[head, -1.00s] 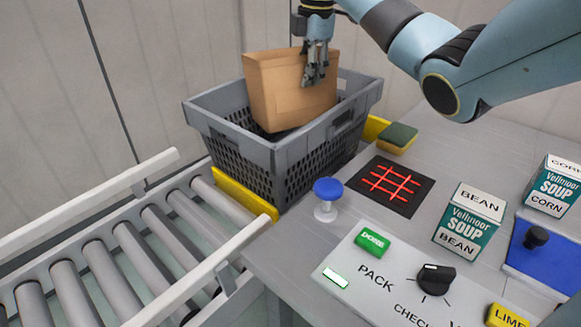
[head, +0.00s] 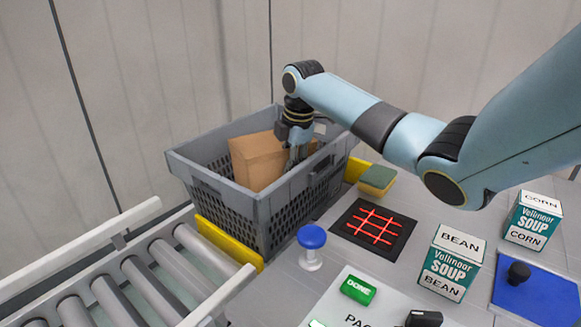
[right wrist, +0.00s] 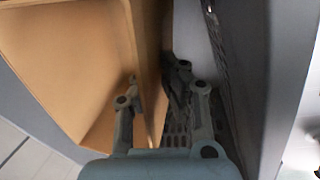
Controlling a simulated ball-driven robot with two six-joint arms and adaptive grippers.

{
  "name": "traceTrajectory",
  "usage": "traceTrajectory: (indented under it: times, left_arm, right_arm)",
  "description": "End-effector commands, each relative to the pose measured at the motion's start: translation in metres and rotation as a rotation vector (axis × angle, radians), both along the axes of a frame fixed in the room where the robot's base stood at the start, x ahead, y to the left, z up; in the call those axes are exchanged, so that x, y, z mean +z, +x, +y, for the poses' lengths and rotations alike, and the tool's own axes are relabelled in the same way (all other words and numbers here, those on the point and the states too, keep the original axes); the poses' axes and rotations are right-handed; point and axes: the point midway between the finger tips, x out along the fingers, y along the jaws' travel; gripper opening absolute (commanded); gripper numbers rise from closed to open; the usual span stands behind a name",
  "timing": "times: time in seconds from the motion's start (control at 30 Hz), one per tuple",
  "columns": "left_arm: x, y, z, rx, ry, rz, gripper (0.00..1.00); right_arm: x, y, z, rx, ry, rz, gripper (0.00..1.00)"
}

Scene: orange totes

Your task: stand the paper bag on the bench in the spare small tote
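The brown paper bag (head: 258,160) is down inside the grey slatted tote (head: 262,212), with its upper part showing above the near rim. The tote wall hides the bag's base, so I cannot tell if it touches the floor. My right gripper (head: 295,158) reaches down into the tote at the bag's right side. In the right wrist view my right gripper (right wrist: 158,85) has its fingers on either side of the bag's wall (right wrist: 150,60), and looks shut on it. The bag's open inside shows at left. My left gripper is not in view.
Yellow guides (head: 230,243) flank the tote; a roller conveyor (head: 130,285) lies at left. On the bench are a blue-topped knob (head: 312,238), sponge (head: 377,178), black pad with red grid (head: 374,226), control panel (head: 345,300), soup cartons (head: 451,262) and blue mat (head: 540,295).

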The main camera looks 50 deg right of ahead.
Motion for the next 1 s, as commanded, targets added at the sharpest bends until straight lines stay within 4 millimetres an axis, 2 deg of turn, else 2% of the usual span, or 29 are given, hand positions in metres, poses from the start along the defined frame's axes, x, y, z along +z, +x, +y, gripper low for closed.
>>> traceTrajectory:
  times: [0.07, 0.77, 0.9, 1.0]
  left_arm:
    - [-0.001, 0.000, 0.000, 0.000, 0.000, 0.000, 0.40]
    - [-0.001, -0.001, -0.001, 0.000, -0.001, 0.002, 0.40]
    - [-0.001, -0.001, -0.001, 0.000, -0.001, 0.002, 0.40]
    - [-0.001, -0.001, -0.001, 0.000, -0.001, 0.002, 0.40]
  right_arm:
    - [-0.006, 0.000, 0.000, 0.000, 0.000, 0.000, 0.00]
    - [-0.017, 0.000, 0.000, 0.000, -0.001, -0.002, 0.00]
    - [-0.017, 0.000, 0.000, 0.000, 0.000, -0.001, 0.18]
    - [-0.017, 0.000, 0.000, 0.000, 0.000, -0.001, 0.29]
